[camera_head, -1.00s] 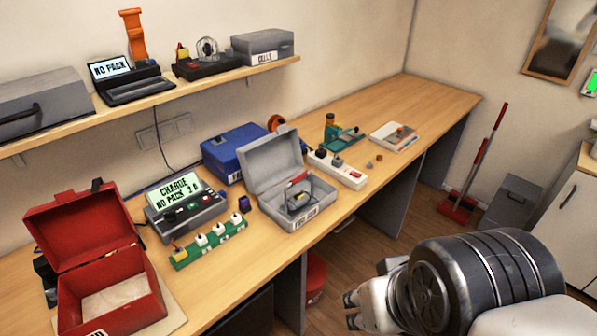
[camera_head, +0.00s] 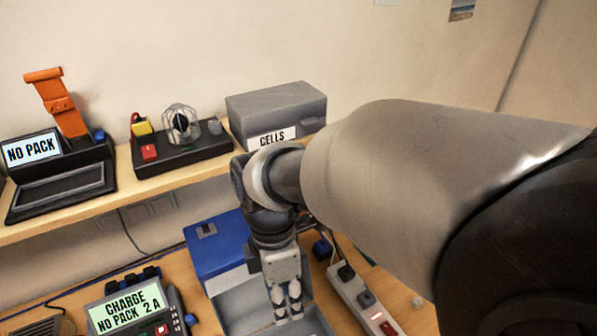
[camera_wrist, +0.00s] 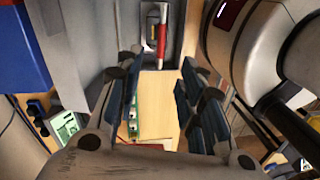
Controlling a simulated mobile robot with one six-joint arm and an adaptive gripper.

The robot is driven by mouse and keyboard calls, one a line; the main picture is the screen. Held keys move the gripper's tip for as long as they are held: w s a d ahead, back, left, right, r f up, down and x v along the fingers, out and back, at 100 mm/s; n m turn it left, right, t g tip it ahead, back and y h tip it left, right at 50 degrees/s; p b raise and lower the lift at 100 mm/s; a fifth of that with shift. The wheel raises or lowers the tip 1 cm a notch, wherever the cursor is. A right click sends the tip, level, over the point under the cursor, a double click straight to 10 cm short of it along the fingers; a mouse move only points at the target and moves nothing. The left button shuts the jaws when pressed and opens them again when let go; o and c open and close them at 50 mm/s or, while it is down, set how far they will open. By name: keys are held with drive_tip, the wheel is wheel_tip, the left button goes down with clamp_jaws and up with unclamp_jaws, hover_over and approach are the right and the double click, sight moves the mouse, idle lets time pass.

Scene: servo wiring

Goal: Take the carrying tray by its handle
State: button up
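I cannot pick out the carrying tray for sure. A grey open case (camera_head: 240,305) lies below my gripper in the head view, cut off by the bottom edge and partly hidden by the gripper. In the wrist view a red and white handle-like piece (camera_wrist: 161,38) shows against a grey surface at top centre; whether it belongs to the tray I cannot tell. My gripper (camera_head: 288,306) points down over the case. In the wrist view its two fingers (camera_wrist: 165,105) stand apart with nothing between them.
A blue box (camera_head: 215,245) stands close left of my gripper. A charger (camera_head: 130,310) is at lower left and a white power strip (camera_head: 358,300) at right. The shelf above holds a grey CELLS box (camera_head: 275,110), a device with a wire cage (camera_head: 180,140) and a NO PACK unit (camera_head: 60,170).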

drive_tip(key=s+f+b, duration=0.1)
drive_tip(key=f, duration=0.4)
drive_tip(key=s+f+n+b, duration=0.1)
drive_tip(key=f+b, duration=0.1)
drive_tip(key=f, duration=0.4)
drive_tip(key=s+f+n+b, duration=0.1)
drive_tip(key=f+b, duration=0.1)
drive_tip(key=f, duration=0.4)
drive_tip(key=shift+d+f, duration=0.25)
drive_tip(key=shift+d, duration=0.1)
drive_tip(key=shift+f, duration=0.35)
drive_tip(key=shift+c, duration=0.6)
clamp_jaws()
